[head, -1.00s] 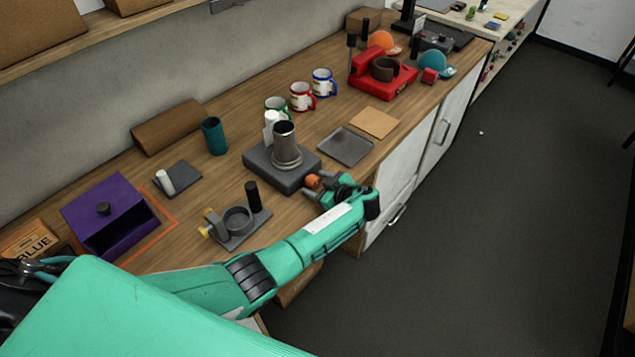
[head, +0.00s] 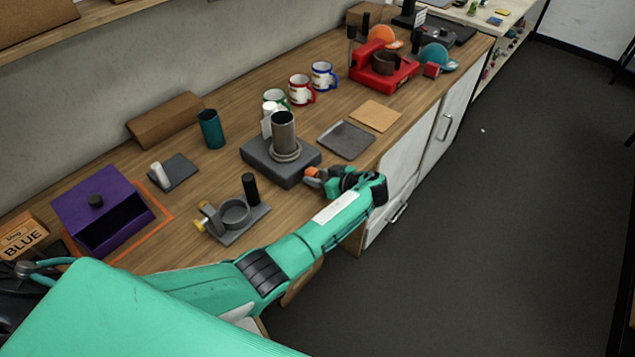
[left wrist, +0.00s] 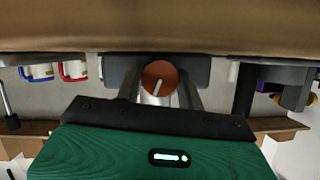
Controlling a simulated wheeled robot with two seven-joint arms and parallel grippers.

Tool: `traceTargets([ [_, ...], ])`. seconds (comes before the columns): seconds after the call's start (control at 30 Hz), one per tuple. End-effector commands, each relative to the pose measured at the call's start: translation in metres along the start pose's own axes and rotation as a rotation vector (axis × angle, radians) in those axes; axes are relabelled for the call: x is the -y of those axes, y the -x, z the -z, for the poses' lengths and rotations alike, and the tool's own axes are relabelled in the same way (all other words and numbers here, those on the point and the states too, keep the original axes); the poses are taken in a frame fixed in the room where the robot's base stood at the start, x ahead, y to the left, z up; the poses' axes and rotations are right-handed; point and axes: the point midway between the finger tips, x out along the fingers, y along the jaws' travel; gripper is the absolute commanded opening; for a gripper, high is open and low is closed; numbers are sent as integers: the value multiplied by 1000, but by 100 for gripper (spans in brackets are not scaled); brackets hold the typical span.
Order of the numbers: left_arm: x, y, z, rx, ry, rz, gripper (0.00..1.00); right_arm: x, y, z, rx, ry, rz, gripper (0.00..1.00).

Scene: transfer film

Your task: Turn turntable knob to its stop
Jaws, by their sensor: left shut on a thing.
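The turntable (head: 285,163) is a dark grey block on the wooden bench, with a metal cylinder (head: 284,132) standing on its round plate. Its orange knob (head: 312,172) is on the side facing the bench's front edge. My left gripper (head: 320,178) reaches to that side and is shut on the knob. In the left wrist view the knob (left wrist: 160,76) is between the two fingers, and its pale mark is tilted slightly off vertical. The fingers partly hide the knob. My right gripper is not in view.
A grey holder with a ring and black post (head: 235,213) stands left of the turntable. A dark square tray (head: 346,140) lies to its right. Several mugs (head: 300,90) stand behind. A purple box (head: 105,212) is at the left. Bench in front is narrow.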

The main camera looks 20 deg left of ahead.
Motion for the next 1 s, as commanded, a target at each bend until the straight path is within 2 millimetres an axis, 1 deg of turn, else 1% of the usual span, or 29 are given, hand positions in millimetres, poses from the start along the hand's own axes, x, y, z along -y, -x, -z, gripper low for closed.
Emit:
traceTargets([
  [0.03,-2,-1,-3,0,-33,14,15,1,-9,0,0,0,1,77],
  [0.17,-2,-1,-1,-1,-108,45,15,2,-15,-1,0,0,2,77],
  [0.3,-1,0,0,0,-142,59,15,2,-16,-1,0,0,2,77],
  [0.57,-1,0,1,0,-144,59,15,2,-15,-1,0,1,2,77],
  [0.6,-1,0,1,0,-144,59,42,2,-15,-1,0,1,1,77],
  [0.7,-1,0,1,0,-143,59,59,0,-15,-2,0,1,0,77],
  [1.0,-1,0,1,0,-143,59,59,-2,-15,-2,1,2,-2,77],
])
